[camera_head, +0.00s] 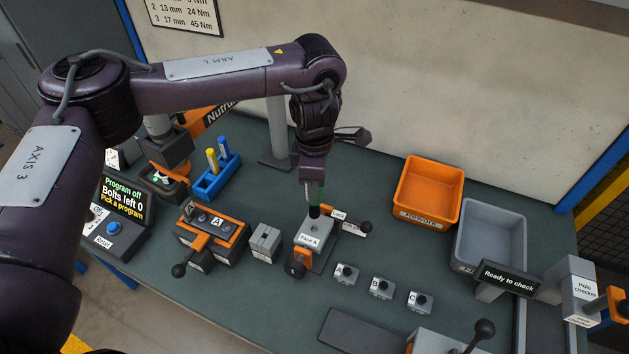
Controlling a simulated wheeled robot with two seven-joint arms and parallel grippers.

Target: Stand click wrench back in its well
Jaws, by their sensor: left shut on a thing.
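My right gripper is not in view.
An orange bin (429,191) and a grey bin (491,237) stand at the right. A clamp fixture marked A (213,231) and a blue holder (217,178) stand left. Small blocks (381,288) lie in front.

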